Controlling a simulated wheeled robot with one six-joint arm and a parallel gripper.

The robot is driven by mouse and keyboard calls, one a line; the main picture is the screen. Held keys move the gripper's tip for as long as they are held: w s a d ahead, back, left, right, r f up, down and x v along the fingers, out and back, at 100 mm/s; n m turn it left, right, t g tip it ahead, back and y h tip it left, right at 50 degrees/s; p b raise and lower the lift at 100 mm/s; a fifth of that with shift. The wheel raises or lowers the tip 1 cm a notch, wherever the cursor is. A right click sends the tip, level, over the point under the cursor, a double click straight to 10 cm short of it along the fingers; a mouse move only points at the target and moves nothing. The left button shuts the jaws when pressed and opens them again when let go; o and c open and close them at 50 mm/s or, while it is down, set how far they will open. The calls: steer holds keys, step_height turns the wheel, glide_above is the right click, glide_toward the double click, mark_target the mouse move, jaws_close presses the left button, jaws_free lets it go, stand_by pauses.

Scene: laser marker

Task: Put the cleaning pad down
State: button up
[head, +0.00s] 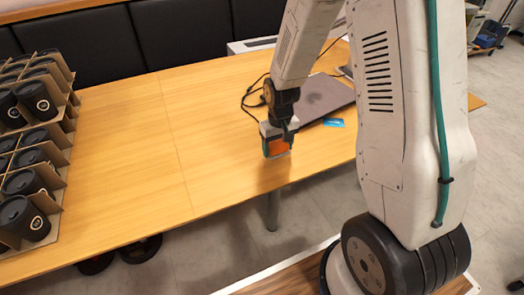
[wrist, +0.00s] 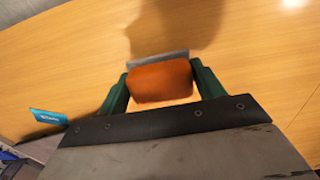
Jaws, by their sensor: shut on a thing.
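The cleaning pad (wrist: 160,82) is an orange block with a grey edge along its far side. My gripper (head: 279,142) is shut on it, with a green finger on each side in the wrist view (wrist: 161,85). In the head view the orange pad (head: 276,147) hangs below my wrist, over the front part of the wooden table (head: 150,130). A dark shadow lies on the table beyond the pad in the wrist view. I cannot tell whether the pad touches the tabletop.
Cardboard carriers of black cups (head: 37,160) fill the table's left end. The table's middle is clear.

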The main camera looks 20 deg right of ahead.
steer(key=s+d, duration=0.1)
steer(key=s, duration=0.1)
steer(key=s+r, duration=0.1)
steer(key=s, duration=0.2)
steer(key=s+d, duration=0.1)
steer(key=s, duration=0.2)
steer(key=shift+d+r, duration=0.2)
steer(key=shift+d, duration=0.1)
steer(key=shift+w+a, duration=0.1)
steer(key=shift+a, duration=0.05)
glide_above(255, 157)
steer(key=shift+w+f, duration=0.1)
steer(key=shift+f, duration=2.4)
steer(key=shift+f, duration=0.4)
steer(key=o, duration=0.9)
steer(key=shift+s+f, duration=0.1)
steer(key=shift+s, duration=0.1)
steer(key=shift+o, duration=0.6)
steer(key=shift+w+r, duration=0.15)
steer(key=shift+r, duration=0.35)
step_height(255, 157, up, 12)
